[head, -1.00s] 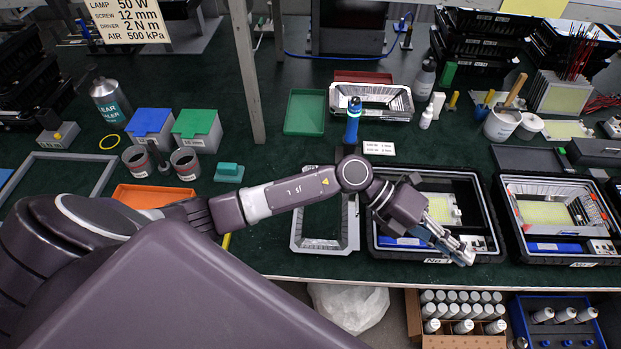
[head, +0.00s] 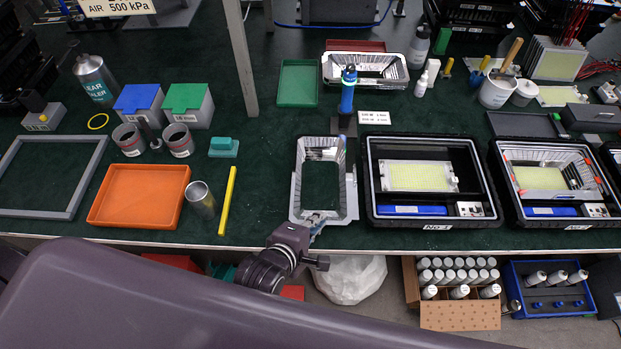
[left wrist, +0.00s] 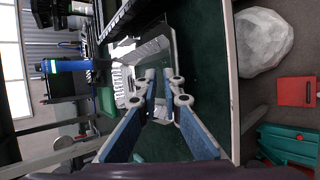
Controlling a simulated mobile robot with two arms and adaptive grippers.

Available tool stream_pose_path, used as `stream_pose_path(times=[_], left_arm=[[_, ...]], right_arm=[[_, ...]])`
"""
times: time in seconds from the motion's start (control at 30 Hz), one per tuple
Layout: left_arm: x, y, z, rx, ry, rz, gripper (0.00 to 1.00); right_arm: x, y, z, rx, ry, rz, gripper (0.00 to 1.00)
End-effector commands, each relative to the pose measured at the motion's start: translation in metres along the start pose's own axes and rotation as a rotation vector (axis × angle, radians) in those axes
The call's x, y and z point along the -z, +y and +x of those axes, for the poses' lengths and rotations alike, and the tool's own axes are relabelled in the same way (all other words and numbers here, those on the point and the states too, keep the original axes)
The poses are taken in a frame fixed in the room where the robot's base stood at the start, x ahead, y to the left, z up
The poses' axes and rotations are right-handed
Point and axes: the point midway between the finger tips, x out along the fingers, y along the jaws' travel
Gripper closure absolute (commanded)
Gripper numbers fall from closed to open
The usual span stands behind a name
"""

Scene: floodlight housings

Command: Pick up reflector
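A silver, open-centred rectangular reflector (head: 297,190) with mirrored sloping walls lies on the green bench top, left of the housing marked No 1 (head: 432,221). My left gripper (head: 316,224) is at the reflector's near end, at the front of the bench. In the left wrist view the blue-padded fingers of the gripper (left wrist: 158,76) are apart with a narrow gap, and the reflector (left wrist: 150,48) shows beyond and between them. Contact with its wall cannot be made out. My right gripper is not in view.
Another reflector (head: 399,75) stands at the back near a green tray (head: 297,84). A blue-topped upright tool (head: 348,92) stands just behind the near reflector. An orange tray (head: 138,196), a metal cup (head: 201,200) and a yellow bar (head: 228,200) lie to the left.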

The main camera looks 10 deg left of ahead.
Motion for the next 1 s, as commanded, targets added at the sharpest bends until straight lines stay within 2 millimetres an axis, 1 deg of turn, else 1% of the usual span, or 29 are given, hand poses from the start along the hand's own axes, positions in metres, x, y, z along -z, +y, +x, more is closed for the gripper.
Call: stream_pose_path(times=[0.03, 0.17, 0.3, 0.47, 0.53, 0.7, 0.8, 1.0], left_arm=[[-0.001, -0.009, -0.002, 0.028, -0.002, -0.047, 0.93], [-0.001, -0.018, 0.005, 0.053, -0.004, -0.086, 0.93], [-0.001, -0.018, 0.018, 0.051, -0.004, -0.082, 0.93], [-0.001, -0.018, 0.025, 0.051, -0.004, -0.081, 0.93], [-0.001, -0.017, 0.031, 0.049, -0.004, -0.079, 0.93], [0.001, -0.019, 0.051, 0.049, -0.004, -0.076, 0.93], [0.001, -0.020, 0.063, 0.048, -0.004, -0.078, 0.93], [0.001, -0.022, 0.073, 0.049, -0.003, -0.079, 0.93]], right_arm=[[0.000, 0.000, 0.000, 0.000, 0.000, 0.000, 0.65], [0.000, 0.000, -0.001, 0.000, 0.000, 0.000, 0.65], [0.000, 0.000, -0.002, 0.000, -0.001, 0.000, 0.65], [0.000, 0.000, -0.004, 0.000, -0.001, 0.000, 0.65], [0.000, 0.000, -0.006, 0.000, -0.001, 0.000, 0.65], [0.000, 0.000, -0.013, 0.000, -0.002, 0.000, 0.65], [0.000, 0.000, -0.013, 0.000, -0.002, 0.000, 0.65], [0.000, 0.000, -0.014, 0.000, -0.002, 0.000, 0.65]])
